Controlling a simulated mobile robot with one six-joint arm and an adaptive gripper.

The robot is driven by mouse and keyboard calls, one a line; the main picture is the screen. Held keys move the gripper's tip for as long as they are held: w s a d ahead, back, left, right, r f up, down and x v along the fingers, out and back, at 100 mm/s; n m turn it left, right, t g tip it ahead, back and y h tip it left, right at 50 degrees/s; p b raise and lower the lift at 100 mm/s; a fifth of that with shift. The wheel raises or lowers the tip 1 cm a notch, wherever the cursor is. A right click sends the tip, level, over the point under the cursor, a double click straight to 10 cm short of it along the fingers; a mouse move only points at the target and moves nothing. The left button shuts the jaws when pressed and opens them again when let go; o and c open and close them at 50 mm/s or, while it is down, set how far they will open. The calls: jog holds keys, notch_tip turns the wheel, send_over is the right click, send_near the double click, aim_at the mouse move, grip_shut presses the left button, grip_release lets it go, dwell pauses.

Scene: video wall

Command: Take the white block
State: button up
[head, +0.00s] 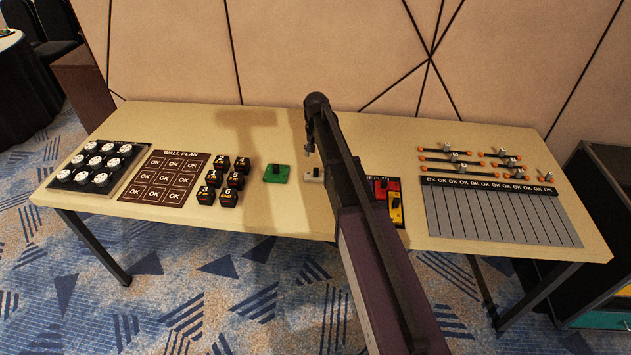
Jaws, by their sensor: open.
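The white block (308,177) lies on the table near its middle, with a small dark knob on top. My arm hides part of its right side. My gripper (310,150) hangs from the far end of my arm, above and a little behind the block in the head view. It is open, small in the picture, and appears apart from the block with nothing in it.
A green block (276,173) lies just left of the white one. Black lettered blocks (229,197) stand farther left. Red (380,189) and yellow (396,209) blocks lie right of my arm. The table (285,222) is clear in front.

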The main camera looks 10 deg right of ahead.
aim_at(316, 169)
jog(key=shift+f+b, duration=1.4)
jog(key=shift+f, duration=0.35)
jog(key=shift+f+b, duration=2.6)
grip_shut()
